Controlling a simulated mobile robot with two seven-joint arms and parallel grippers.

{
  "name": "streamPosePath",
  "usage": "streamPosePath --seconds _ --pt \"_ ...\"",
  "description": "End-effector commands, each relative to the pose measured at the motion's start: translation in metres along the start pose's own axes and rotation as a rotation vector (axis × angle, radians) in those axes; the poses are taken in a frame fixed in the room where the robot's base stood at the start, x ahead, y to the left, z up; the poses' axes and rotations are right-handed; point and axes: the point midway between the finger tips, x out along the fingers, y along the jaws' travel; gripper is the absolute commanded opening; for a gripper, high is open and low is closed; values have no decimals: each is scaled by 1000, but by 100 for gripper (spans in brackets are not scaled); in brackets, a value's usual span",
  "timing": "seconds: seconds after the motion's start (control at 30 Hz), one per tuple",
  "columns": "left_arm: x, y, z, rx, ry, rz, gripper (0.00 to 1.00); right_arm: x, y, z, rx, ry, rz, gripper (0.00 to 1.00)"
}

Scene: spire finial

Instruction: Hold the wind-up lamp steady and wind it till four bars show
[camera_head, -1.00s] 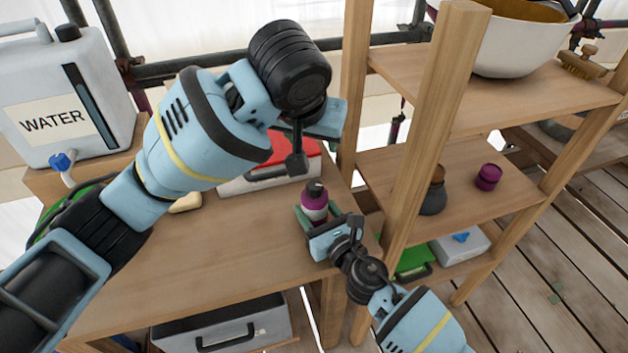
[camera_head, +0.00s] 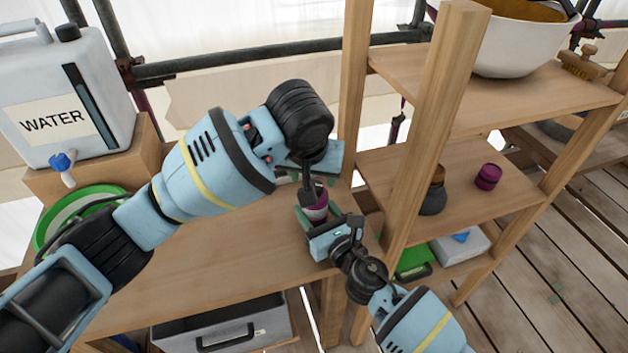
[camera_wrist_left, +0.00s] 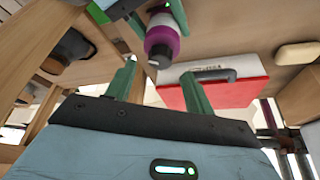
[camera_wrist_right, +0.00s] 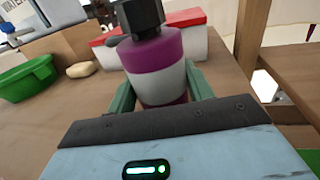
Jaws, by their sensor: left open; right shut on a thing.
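The wind-up lamp is a small purple and white cylinder (camera_head: 317,209) with a black knob on top. It stands upright at the right end of the wooden worktop. My right gripper (camera_head: 321,225) is shut around its lower body. In the right wrist view, the lamp (camera_wrist_right: 155,55) sits between the fingers under its black knob (camera_wrist_right: 140,18). My left gripper (camera_head: 312,180) is open just above the lamp. In the left wrist view, the knob (camera_wrist_left: 158,57) lies between and beyond the spread fingers, apart from them. No charge bars on the lamp can be made out.
A red and white case (camera_wrist_left: 225,90) lies behind the lamp. A wooden post (camera_head: 432,130) and shelves with jars stand close on the right. A water container (camera_head: 60,95) and a green basin (camera_head: 75,205) are at the left. The worktop's (camera_head: 200,270) front middle is clear.

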Motion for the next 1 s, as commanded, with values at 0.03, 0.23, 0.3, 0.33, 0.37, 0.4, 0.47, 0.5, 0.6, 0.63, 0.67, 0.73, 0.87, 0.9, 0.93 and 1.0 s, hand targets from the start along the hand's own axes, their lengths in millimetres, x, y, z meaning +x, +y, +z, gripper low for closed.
streamPosePath --seconds 0.03,0.23,0.3,0.33,0.37,0.4,0.47,0.5,0.6,0.63,0.67,0.73,0.87,0.9,0.93,1.0 --pt "9 0 1 -1 -3 -2 53 0 0 0 0 1 0 25" --pt "30 0 0 0 0 -1 53 0 0 0 0 1 0 25" --pt "34 0 0 0 1 -1 53 0 0 0 0 1 0 25" --pt "35 0 0 0 1 -1 53 0 0 0 0 1 0 25" --pt "36 0 0 0 1 -1 53 0 0 0 0 1 0 25" --pt "37 0 0 1 2 -1 53 0 0 0 0 1 0 25" --pt "37 0 0 1 2 -1 53 0 0 0 0 1 0 25" --pt "37 0 0 1 2 -1 53 0 0 0 0 1 0 25" --pt "37 0 0 1 2 0 53 0 0 0 0 1 0 25" --pt "37 0 0 1 2 0 53 0 0 0 0 1 0 25" --pt "37 0 0 1 2 0 51 0 0 0 0 1 0 25" --pt "37 0 0 1 1 0 41 0 0 0 0 1 0 25" --pt "37 0 0 1 2 0 24 0 0 0 0 1 0 25" --pt "37 0 0 1 1 0 19 0 0 0 0 1 0 25" --pt "37 0 0 1 2 0 15 0 0 0 0 1 0 25" --pt "37 0 0 1 1 0 8 0 0 0 0 1 0 25"
